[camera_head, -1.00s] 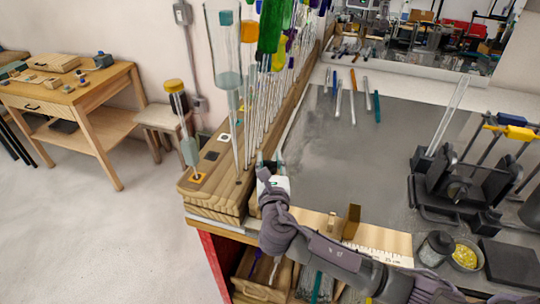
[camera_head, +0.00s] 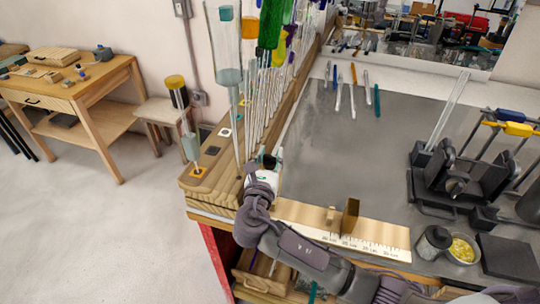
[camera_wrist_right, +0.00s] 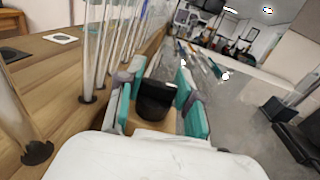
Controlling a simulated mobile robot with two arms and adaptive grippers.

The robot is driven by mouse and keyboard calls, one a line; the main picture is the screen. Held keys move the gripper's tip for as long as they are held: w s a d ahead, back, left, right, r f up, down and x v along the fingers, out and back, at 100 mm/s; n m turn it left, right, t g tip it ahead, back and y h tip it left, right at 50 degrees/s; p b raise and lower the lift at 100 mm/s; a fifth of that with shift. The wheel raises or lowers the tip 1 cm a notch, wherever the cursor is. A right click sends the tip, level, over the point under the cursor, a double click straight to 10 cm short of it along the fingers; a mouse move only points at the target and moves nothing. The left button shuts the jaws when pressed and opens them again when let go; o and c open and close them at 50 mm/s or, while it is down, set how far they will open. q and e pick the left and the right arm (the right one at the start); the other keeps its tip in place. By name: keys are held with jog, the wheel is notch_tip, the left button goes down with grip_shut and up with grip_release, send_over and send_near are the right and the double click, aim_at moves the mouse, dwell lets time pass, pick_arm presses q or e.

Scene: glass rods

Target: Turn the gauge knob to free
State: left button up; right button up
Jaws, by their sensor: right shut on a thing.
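My right gripper (camera_head: 267,160) is at the right edge of the wooden rod rack, at the bench's front left. In the right wrist view its teal-padded fingers (camera_wrist_right: 155,100) are on either side of a dark round knob (camera_wrist_right: 155,97), shut on it. The knob sits on a pale wooden base; its lower part is partly hidden. Any marking that would tell its setting cannot be read. The wooden gauge scale (camera_head: 375,246) with an upright brass stop (camera_head: 350,216) lies along the bench's front edge, right of the gripper. My left gripper is not in view.
Tall glass rods (camera_head: 262,110) stand in the wooden rack (camera_head: 200,203), close left of my right gripper. Thin coloured rods (camera_head: 353,98) lie at the back of the grey bench top (camera_head: 330,150). A black fixture (camera_head: 455,185) stands at right. The middle is clear.

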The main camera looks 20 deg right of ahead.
jog(key=o, duration=1.2)
jog(key=v, duration=1.2)
jog(key=shift+c, duration=0.2)
